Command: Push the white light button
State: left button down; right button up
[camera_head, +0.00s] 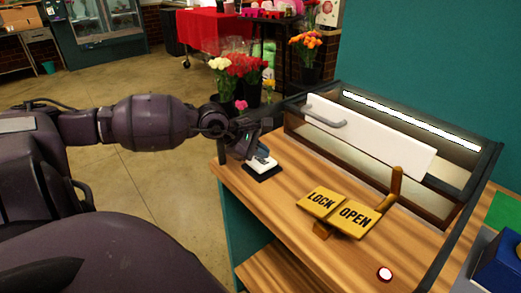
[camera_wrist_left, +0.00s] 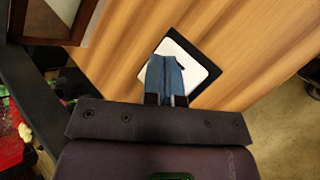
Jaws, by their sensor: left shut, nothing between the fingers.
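The white light button (camera_head: 262,163) sits on a black base at the left end of the wooden counter (camera_head: 300,225). In the left wrist view the white button (camera_wrist_left: 196,72) shows as a tilted white square with a black border. My left gripper (camera_head: 259,153) is at the button, with its shut blue-grey fingers (camera_wrist_left: 166,72) in front of part of the white face. I cannot tell whether the fingertips touch it. Nothing is held. My right gripper is not in view.
Yellow LOCK and OPEN plates (camera_head: 340,212) with a lever stand mid-counter. A small round red-and-white button (camera_head: 385,274) is near the front. A lit case with a white handled panel (camera_head: 365,135) is behind. Flower buckets (camera_head: 238,75) stand beyond the counter's left end.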

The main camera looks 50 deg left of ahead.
aim_at(261, 162)
pick_arm(q)
jog(key=shift+r, duration=0.25)
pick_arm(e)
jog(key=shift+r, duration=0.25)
pick_arm(q)
jog(key=shift+r+p, duration=0.75)
jog(key=shift+r, duration=0.6)
jog(key=shift+r+p, duration=0.8)
jog(key=shift+r, duration=0.8)
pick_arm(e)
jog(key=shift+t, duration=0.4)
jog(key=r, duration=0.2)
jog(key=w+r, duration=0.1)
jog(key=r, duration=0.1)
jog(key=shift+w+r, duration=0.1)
pick_arm(q)
jog(key=shift+f, duration=0.1)
jog(key=shift+s, duration=0.1)
